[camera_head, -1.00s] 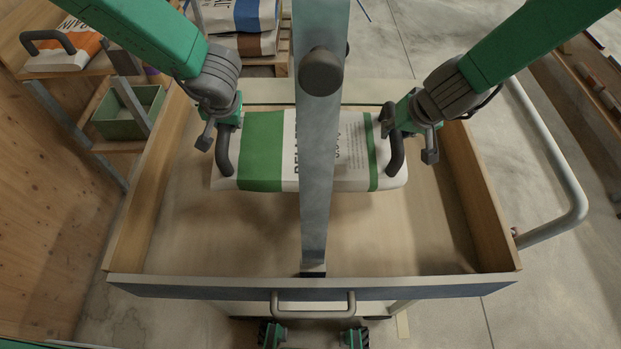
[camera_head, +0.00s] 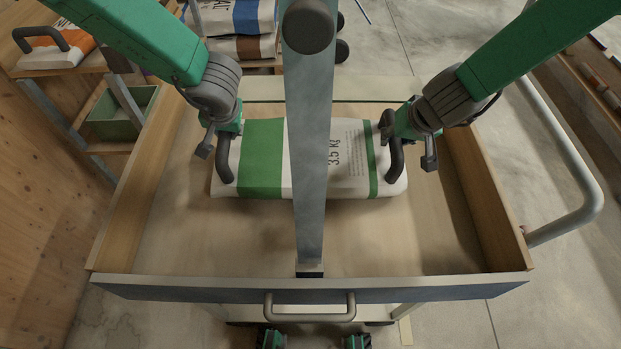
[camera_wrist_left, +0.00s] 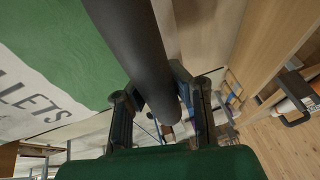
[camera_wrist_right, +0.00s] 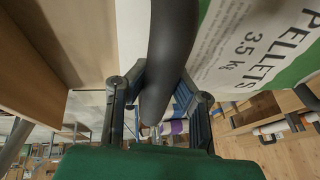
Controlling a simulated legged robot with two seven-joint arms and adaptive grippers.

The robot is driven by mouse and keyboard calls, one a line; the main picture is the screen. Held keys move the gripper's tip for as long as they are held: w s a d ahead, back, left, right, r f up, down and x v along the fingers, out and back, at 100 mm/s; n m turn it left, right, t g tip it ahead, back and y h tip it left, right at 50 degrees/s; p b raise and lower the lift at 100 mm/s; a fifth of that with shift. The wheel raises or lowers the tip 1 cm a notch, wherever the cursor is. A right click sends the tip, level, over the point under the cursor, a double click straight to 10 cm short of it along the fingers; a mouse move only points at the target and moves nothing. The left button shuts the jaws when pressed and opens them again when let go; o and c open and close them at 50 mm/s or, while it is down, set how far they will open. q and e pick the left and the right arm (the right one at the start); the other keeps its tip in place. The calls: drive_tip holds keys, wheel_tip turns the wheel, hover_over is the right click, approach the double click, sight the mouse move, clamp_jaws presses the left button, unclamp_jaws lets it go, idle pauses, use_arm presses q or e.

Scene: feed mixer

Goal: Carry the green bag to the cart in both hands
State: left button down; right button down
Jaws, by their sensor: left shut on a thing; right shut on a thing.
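The green-and-white bag (camera_head: 262,160) lies level inside the wooden tray of the cart (camera_head: 165,240), towards its far half. It has a dark handle at each end. My left gripper (camera_head: 222,140) is shut on the bag's left handle, and the left wrist view shows the dark handle (camera_wrist_left: 140,45) between its fingers. My right gripper (camera_head: 392,128) is shut on the right handle, and the right wrist view shows that handle (camera_wrist_right: 172,50) between its fingers. The metal post (camera_head: 311,130) hides the bag's middle. I cannot tell whether the bag touches the tray floor.
Wooden side walls (camera_head: 470,170) rise left and right of the bag. A bent metal rail (camera_head: 580,200) stands out on the right. A shelf at left holds an orange-and-white bag (camera_head: 58,52) and a green bin (camera_head: 125,112). More bags (camera_head: 240,20) lie at the back.

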use_arm(q)
drive_tip(key=c, duration=1.6)
unclamp_jaws()
drive_tip(key=shift+d, duration=0.4)
use_arm(e)
drive_tip(key=c, duration=1.5)
unclamp_jaws()
drive_tip(key=shift+a, duration=0.15)
use_arm(q)
drive_tip(key=shift+o, duration=0.2)
drive_tip(key=shift+r, duration=0.1)
use_arm(e)
drive_tip(key=shift+o, duration=0.4)
drive_tip(key=shift+s, duration=0.1)
use_arm(q)
drive_tip(key=shift+s+a, duration=0.2)
drive_tip(key=shift+a, duration=0.1)
use_arm(e)
drive_tip(key=shift+s+r, duration=0.1)
drive_tip(key=shift+s, duration=0.05)
use_arm(q)
drive_tip(key=shift+w+a, duration=0.1)
drive_tip(key=shift+a, duration=0.25)
use_arm(e)
drive_tip(key=shift+a, duration=0.2)
use_arm(q)
drive_tip(key=shift+d, duration=0.1)
use_arm(e)
drive_tip(key=shift+d, duration=0.2)
